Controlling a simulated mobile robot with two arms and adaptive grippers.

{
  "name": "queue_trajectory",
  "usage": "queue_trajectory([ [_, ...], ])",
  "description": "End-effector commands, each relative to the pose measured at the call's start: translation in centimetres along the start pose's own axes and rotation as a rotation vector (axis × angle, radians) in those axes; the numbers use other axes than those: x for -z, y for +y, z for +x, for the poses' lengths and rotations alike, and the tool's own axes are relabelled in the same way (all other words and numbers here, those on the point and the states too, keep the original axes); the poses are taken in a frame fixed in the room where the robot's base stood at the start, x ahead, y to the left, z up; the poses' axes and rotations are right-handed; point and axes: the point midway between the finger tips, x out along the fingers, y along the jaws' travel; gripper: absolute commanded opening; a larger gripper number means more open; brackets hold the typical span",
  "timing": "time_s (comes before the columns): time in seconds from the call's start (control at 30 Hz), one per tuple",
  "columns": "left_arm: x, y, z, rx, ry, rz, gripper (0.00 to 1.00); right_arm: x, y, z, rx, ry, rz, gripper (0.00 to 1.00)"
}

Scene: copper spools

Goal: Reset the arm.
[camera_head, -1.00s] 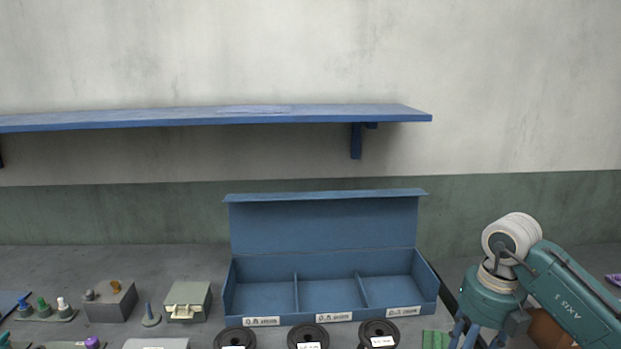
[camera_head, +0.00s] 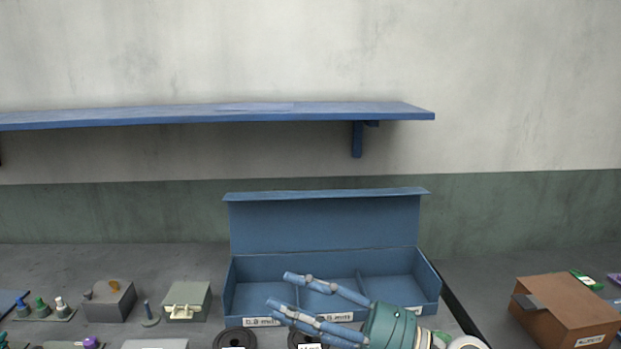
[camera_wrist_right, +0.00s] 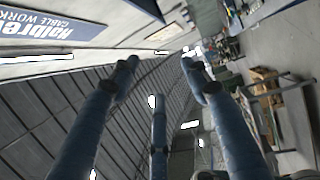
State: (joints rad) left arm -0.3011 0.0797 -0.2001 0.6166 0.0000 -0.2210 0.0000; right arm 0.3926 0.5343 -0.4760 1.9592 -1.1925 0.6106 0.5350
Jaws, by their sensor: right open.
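My right gripper (camera_head: 292,292) reaches in from the lower right of the head view, with its blue fingers spread open and pointing left. It is in front of the blue three-compartment box (camera_head: 325,222) and hides part of its compartments and front labels. In the right wrist view the fingers (camera_wrist_right: 160,80) stand apart with nothing between them; behind them are the ceiling, a wall sign and a distant floor. My left gripper is not in the head view.
Black spools (camera_head: 235,338) stand before the box, partly cut off. A brown carton (camera_head: 567,312) is at right. A green-grey case (camera_head: 187,301), a grey block (camera_head: 109,301) and small bottles (camera_head: 42,306) are at left. A blue shelf (camera_head: 215,115) hangs above.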

Motion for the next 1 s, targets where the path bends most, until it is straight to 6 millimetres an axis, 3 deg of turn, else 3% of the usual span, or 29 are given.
queue_trajectory([
  [0.1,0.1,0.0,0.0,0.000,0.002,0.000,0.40,-3.1,3.9,-1.9,-0.260,-0.225,0.168,0.47],
  [0.17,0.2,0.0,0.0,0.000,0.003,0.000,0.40,-5.4,4.7,-4.1,-0.363,-0.361,0.261,0.47],
  [0.23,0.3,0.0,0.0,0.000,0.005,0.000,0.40,-8.1,4.2,-7.3,-0.455,-0.531,0.380,0.47],
  [0.37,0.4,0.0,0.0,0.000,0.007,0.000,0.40,-11.9,-0.5,-14.6,-0.542,-0.872,0.625,0.47],
  [0.47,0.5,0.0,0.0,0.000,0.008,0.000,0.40,-12.4,-6.1,-19.8,-0.535,-1.112,0.807,0.47],
  [0.57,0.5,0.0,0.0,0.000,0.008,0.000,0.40,-10.7,-12.1,-24.3,-0.477,-1.324,0.979,0.47],
  [0.7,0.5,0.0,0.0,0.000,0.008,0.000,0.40,-5.7,-19.9,-29.1,-0.334,-1.570,1.208,0.47],
  [0.8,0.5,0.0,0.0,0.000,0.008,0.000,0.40,-1.4,-23.9,-31.3,-0.218,-1.692,1.341,0.47],
  [1.0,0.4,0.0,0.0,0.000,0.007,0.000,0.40,6.2,-28.4,-33.8,-0.008,-1.837,1.528,0.47],
])
